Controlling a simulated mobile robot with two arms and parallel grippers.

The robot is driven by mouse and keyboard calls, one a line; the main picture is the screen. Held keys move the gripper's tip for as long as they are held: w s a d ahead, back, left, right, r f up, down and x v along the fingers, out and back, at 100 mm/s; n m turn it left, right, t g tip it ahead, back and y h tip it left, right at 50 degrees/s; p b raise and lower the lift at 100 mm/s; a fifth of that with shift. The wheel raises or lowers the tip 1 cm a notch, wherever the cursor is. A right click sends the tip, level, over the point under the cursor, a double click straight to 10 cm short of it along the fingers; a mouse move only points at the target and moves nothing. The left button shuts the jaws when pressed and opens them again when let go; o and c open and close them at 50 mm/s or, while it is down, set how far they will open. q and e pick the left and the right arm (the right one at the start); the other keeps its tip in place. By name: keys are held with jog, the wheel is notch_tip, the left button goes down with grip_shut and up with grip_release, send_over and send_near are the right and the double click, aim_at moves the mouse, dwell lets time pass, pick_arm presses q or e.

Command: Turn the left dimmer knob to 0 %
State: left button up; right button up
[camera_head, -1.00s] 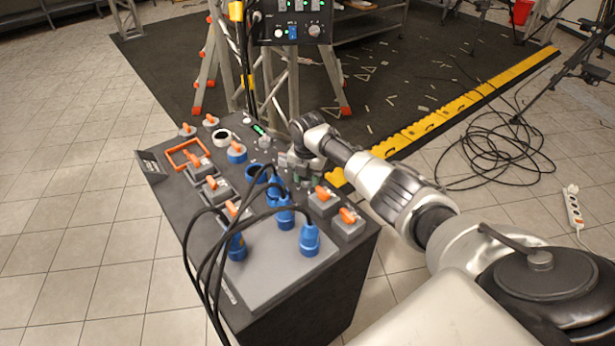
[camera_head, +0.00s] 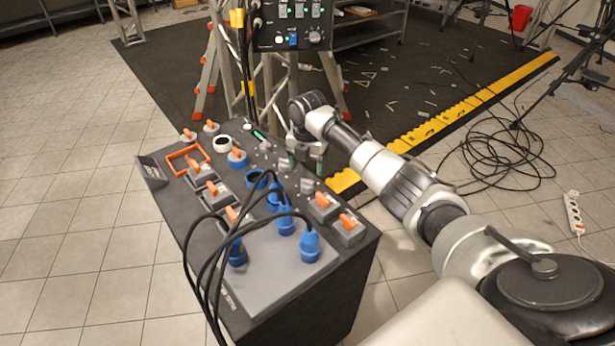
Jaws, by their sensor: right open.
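The black control console (camera_head: 345,268) stands in the middle of the view. Small grey knobs sit on its top near the right edge; one grey knob (camera_head: 265,147) is left of my right gripper, and another (camera_head: 307,185) is just below it. I cannot tell which is the left dimmer knob, and their settings are too small to read. My right gripper (camera_head: 304,170) points down above these knobs, open and empty, and its fingers hide part of the panel. It appears clear of the knobs. My left gripper is not in view.
Blue plugs (camera_head: 310,246) with black cables rise from the console's front half. Orange-handled switches (camera_head: 350,222) and an orange frame (camera_head: 188,158) are also on top. A truss with a hanging control box (camera_head: 292,40) stands behind. Loose cables (camera_head: 495,155) lie on the floor at right.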

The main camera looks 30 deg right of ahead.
aim_at(307, 180)
notch_tip(307, 180, up, 4)
jog(key=shift+f, duration=0.1)
dwell(0.6)
